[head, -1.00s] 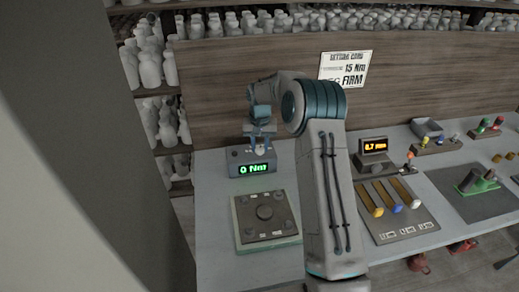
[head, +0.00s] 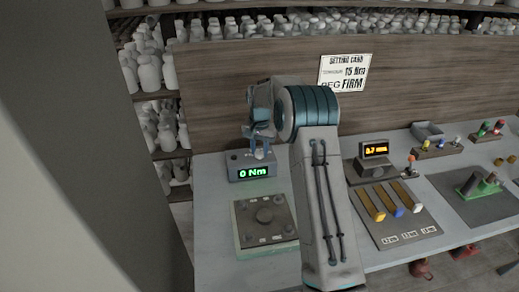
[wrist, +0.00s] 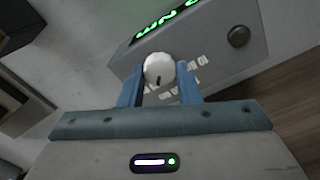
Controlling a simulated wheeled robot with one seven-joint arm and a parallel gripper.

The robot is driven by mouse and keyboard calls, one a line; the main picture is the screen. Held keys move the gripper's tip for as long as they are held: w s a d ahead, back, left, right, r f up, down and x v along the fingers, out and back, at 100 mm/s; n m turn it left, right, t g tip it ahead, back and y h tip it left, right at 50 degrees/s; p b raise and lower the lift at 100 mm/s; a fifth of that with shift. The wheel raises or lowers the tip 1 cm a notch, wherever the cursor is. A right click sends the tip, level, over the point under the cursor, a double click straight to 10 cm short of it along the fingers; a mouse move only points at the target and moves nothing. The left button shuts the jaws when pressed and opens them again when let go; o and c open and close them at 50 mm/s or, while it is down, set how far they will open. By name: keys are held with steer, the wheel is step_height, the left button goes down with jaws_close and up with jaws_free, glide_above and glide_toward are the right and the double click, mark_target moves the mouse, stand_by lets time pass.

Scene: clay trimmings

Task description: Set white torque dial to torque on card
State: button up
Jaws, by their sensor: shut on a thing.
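The white torque dial (wrist: 158,67) is round, with a dark mark on it, and sits on the grey torque box (head: 236,172). My gripper (wrist: 159,76) has a blue finger on each side of the dial and is shut on it. In the head view, my gripper (head: 259,151) reaches down to the top of the box. The box's green display (head: 254,172) reads 0 Nm. The setting card (head: 344,73) on the wooden back panel reads torque 15 Nm and peg FIRM.
Right of my arm are a panel with three coloured sliders (head: 394,213) and an orange display (head: 375,149). Shelves of pale bottles (head: 150,75) stand behind.

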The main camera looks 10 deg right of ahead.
mark_target(260, 152)
steer(key=o, duration=1)
steer(key=shift+r, duration=0.1)
steer(key=shift+r+b, duration=0.75)
steer(key=shift+r, duration=6.1)
